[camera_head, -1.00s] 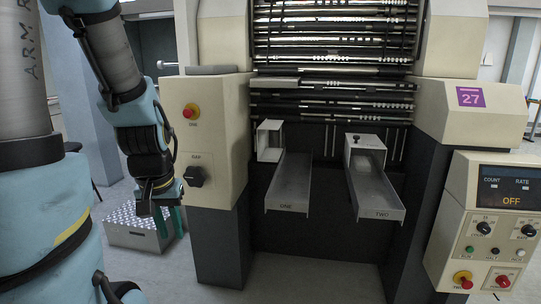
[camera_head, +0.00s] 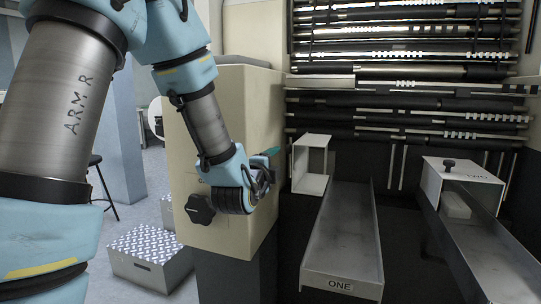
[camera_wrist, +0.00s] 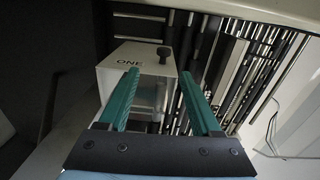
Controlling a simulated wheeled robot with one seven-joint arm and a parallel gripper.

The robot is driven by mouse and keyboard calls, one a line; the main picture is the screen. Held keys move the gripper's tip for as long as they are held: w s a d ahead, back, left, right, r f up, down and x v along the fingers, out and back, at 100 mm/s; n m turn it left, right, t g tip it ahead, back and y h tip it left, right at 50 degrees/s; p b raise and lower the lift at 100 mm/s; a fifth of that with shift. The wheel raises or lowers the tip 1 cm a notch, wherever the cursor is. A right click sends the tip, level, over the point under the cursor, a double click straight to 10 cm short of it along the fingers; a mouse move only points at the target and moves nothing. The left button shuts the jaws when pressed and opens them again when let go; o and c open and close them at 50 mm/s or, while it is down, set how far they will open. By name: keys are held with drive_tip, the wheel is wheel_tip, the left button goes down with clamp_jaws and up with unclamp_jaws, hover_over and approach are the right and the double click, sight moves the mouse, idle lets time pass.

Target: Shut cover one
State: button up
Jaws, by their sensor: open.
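Cover one (camera_head: 311,185) is a white box-like hood at the upper left end of chute one (camera_head: 343,235). It stands swung aside to the left, with its hollow side facing right. My gripper (camera_head: 272,152) is at the left of the cover, by the beige cabinet, and mostly hidden behind my wrist. In the wrist view, the teal fingers of my gripper (camera_wrist: 159,72) are apart and empty, with the cover beyond and between them. Contact does not show.
Cover two (camera_head: 445,185) sits over chute two (camera_head: 490,255) on the right, its knob on top. The beige cabinet (camera_head: 235,115) with a dark rotary knob (camera_head: 200,209) is close to my arm. Rollers (camera_head: 400,75) fill the back. A patterned box (camera_head: 150,250) stands on the floor.

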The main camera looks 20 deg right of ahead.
sight(287, 150)
drive_tip(key=x, duration=0.3)
drive_tip(key=p+x, duration=0.1)
drive_tip(key=x, duration=0.3)
drive_tip(key=r+p+x, duration=0.1)
drive_tip(key=x, duration=0.3)
drive_tip(key=shift+w+d+f, duration=0.1)
drive_tip(key=shift+w+d, duration=0.05)
clamp_jaws()
idle(1.2)
